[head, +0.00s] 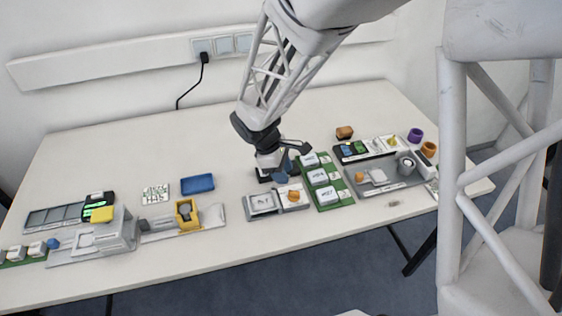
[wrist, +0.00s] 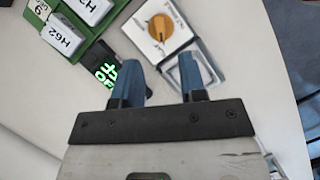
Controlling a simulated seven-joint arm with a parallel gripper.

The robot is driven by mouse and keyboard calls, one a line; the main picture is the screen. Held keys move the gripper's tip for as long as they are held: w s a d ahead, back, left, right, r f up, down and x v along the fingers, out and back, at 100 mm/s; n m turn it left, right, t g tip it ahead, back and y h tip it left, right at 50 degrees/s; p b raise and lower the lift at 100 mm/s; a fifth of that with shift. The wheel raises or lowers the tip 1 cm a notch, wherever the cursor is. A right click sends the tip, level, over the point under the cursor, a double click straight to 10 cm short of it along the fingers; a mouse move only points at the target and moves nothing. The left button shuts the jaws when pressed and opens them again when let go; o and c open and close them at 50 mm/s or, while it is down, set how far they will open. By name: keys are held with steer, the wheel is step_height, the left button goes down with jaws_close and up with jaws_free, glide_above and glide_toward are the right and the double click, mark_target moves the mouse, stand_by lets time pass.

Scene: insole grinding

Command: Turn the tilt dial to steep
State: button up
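An orange tilt dial (wrist: 163,28) sits on a square pale plate in the wrist view, with a dark pointer mark on it. It also shows in the head view as a small orange knob (head: 293,196) at the front middle of the table. The dial's setting marks are too small to read. My gripper (wrist: 159,76) has its two blue fingers apart with nothing between them. In the head view my gripper (head: 281,172) is above the table, just behind the dial and apart from it.
A grey-framed pad (head: 262,202) adjoins the dial plate on the left. A dark display with green digits (wrist: 108,72) is close to my left fingertip. A green rack (head: 335,203) with labelled white blocks stands right of the dial. Free table lies in front of the dial.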

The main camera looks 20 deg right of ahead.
mark_target(294, 192)
stand_by(0.3)
steer(key=shift+x, duration=3.9)
jaws_close()
